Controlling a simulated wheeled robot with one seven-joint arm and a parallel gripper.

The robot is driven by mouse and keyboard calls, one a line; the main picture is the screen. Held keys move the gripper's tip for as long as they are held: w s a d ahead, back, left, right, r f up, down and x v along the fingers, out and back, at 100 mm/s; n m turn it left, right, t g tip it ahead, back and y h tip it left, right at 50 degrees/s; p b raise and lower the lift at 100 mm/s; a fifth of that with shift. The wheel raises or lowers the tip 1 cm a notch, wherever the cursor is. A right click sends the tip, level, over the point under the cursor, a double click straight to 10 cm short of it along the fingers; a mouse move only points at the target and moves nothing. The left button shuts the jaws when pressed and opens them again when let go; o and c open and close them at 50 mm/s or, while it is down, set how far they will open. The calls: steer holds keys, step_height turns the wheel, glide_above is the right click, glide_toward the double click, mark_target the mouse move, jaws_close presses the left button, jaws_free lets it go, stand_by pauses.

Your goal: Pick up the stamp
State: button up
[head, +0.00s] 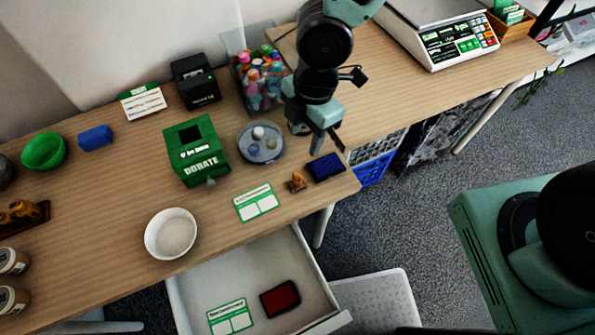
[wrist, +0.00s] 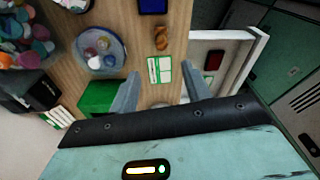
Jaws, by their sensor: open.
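The stamp (head: 297,181), small with a brown wooden handle, stands on the table near its front right edge, between a green-and-white card (head: 256,202) and a blue ink pad (head: 325,166). In the wrist view the stamp (wrist: 161,38) shows beyond my fingertips, with the card (wrist: 159,71) nearer to them. My gripper (head: 317,140) is above the table, up and behind the stamp in the head view. Its two fingers (wrist: 162,88) are spread apart with nothing between them, and they do not touch the stamp.
A green donate box (head: 204,172), a round tray (head: 260,153) and a bin of colourful bottles (head: 262,88) stand left of my gripper. A white bowl (head: 171,240) is near the front edge. The open drawer (head: 180,297) holds a red ink pad (head: 280,298) and another card (head: 230,317).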

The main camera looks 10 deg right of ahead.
mark_target(298, 174)
steer(key=f, duration=0.5)
steer(key=a+f+b, duration=0.1)
steer(key=f, duration=0.4)
steer(key=s+f+b, duration=0.1)
steer(key=f, duration=0.4)
steer(key=shift+s+a+f, duration=0.1)
steer(key=shift+a+f, duration=0.05)
steer(key=shift+a, duration=0.25)
jaws_close()
